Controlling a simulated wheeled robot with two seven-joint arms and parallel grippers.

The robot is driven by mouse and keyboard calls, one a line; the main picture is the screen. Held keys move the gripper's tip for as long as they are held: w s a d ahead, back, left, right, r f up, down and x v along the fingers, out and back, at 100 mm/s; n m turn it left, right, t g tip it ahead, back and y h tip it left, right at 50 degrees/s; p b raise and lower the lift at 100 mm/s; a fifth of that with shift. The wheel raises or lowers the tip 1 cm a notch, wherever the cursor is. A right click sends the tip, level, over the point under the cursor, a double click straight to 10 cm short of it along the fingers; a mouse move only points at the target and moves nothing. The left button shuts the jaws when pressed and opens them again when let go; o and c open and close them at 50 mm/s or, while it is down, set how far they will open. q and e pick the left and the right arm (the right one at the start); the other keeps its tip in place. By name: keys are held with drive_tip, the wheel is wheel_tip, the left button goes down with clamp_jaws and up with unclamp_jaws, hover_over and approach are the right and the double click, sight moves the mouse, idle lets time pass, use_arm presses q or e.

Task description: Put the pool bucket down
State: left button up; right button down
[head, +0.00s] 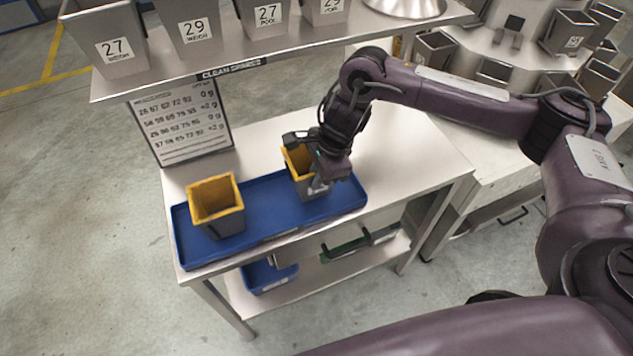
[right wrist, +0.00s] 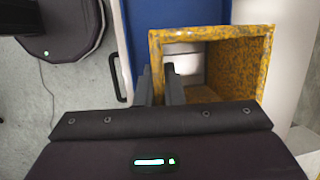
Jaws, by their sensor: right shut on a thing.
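My right gripper (head: 318,172) is shut on a grey bucket (head: 299,184) with a yellow rim and inside, at the right end of the blue tray (head: 262,206). In the right wrist view the fingers (right wrist: 162,88) grip the left wall of this bucket (right wrist: 245,65), whose mouth faces the camera. It looks close to upright; I cannot tell whether its base touches the tray. A second grey bucket with a yellow rim (head: 218,222) stands in the tray's left part. No label is readable on either bucket. My left gripper is out of view.
The tray lies on a steel table (head: 405,150). A shelf (head: 232,66) marked "CLEAN SPARES" holds several numbered buckets above the back. A printed board (head: 183,125) stands at the back left. The tray's middle, between the two buckets, is clear. Weigher buckets (head: 570,32) stand at back right.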

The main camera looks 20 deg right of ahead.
drive_tip(key=shift+f, duration=1.45)
drive_tip(key=c, duration=1.5)
unclamp_jaws()
drive_tip(key=shift+c, duration=0.2)
drive_tip(key=b+v, duration=0.1)
drive_tip(key=v, duration=1.1)
drive_tip(key=shift+a, duration=0.1)
